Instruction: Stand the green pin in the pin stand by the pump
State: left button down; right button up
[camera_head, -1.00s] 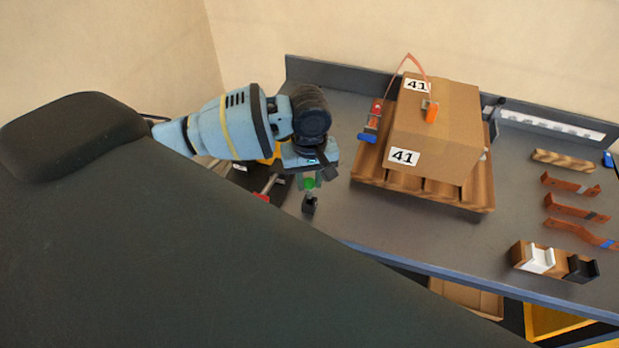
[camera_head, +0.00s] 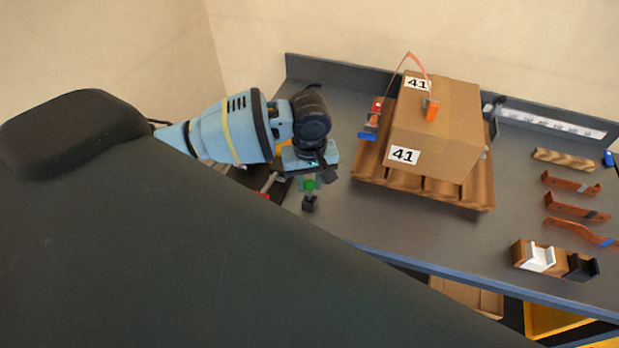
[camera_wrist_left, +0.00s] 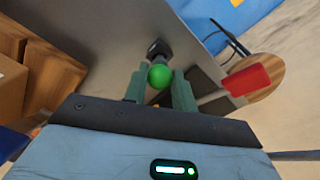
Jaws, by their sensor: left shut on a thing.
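The green pin (camera_head: 309,185) shows as a round green head between the fingers of my left gripper (camera_head: 308,180). In the left wrist view the green head (camera_wrist_left: 159,76) sits between the two fingertips of the left gripper (camera_wrist_left: 160,88), which is shut on it. The pin stand (camera_head: 310,203) is a small black block on the bench, just below the pin in the head view. In the wrist view the dark stand (camera_wrist_left: 158,48) shows just beyond the green head. The pin's lower end is hidden, so I cannot tell whether it is in the stand. My right gripper is out of view.
A red-handled lever (camera_wrist_left: 246,80) with a round wooden base lies close to the left gripper. A cardboard box (camera_head: 435,125) on a wooden pallet (camera_head: 425,190) stands to the right. Copper bars (camera_head: 575,208) lie at the far right. Bare bench lies between stand and pallet.

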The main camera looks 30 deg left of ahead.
aim_at(309, 182)
pick_arm(q)
jog(key=shift+f, duration=1.35)
jog(key=c, duration=1.1)
grip_release()
jog(key=shift+o, duration=0.2)
jog(key=shift+r, duration=3.95)
jog(key=shift+f, duration=0.1)
